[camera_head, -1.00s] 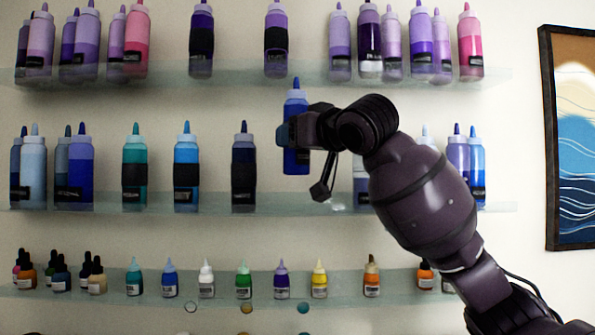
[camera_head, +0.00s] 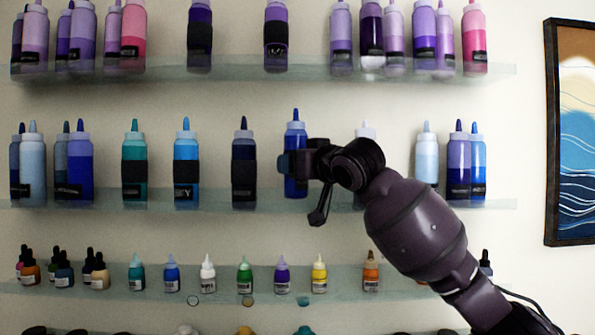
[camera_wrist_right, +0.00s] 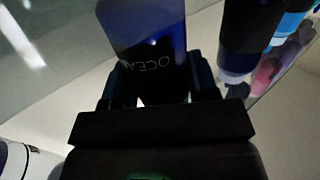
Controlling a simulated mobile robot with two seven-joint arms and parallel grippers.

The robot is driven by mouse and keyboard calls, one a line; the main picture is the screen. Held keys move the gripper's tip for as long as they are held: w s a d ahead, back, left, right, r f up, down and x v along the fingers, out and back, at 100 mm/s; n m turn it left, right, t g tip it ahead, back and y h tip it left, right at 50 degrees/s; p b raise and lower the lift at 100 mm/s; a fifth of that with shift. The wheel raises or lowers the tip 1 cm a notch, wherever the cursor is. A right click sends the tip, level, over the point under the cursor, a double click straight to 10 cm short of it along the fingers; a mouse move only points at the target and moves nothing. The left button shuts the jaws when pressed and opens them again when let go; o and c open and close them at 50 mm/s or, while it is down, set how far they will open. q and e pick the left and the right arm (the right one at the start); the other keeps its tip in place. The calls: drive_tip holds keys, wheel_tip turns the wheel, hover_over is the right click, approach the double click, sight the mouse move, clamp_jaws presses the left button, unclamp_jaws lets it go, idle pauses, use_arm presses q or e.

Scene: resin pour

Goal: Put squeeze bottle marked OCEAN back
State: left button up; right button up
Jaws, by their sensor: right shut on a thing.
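The blue squeeze bottle (camera_head: 295,138) stands upright at the middle glass shelf (camera_head: 310,205), in the space right of a dark navy bottle. In the right wrist view the bottle (camera_wrist_right: 142,28) carries the label OCEAN, upside down there. My right gripper (camera_head: 296,164) is shut on the bottle from the right, and its fingers (camera_wrist_right: 152,88) lie on either side of the bottle. The bottle's base is level with the shelf; I cannot tell whether its full weight rests there. My left gripper is not in view.
The dark navy bottle (camera_head: 243,165) is the neighbour on the left. A pale-capped bottle (camera_head: 366,131) is mostly hidden behind my right arm. Purple bottles fill the top shelf (camera_head: 340,68); small dropper bottles line the lower shelf (camera_head: 330,291). A framed wave picture (camera_head: 572,130) hangs at right.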

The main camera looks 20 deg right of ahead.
drive_tip(key=shift+w+d+f+p, duration=0.1)
drive_tip(key=shift+f+p, duration=0.1)
drive_tip(key=shift+f, duration=0.2)
drive_tip(key=shift+w+d+f+p, duration=0.1)
drive_tip(key=shift+f+p, duration=0.05)
drive_tip(key=shift+f, duration=0.2)
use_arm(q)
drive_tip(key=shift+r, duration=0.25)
use_arm(e)
drive_tip(key=shift+a, duration=0.1)
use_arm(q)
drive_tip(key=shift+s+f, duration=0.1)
use_arm(e)
drive_tip(key=shift+f, duration=0.2)
drive_tip(key=o, duration=0.9)
drive_tip(key=shift+s+r, duration=0.1)
drive_tip(key=shift+r, duration=0.05)
drive_tip(key=shift+s+b, duration=0.3)
drive_tip(key=shift+s, duration=0.05)
use_arm(q)
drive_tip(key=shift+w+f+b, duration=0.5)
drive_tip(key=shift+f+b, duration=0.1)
drive_tip(key=shift+b, duration=0.65)
use_arm(e)
drive_tip(key=v, duration=1.1)
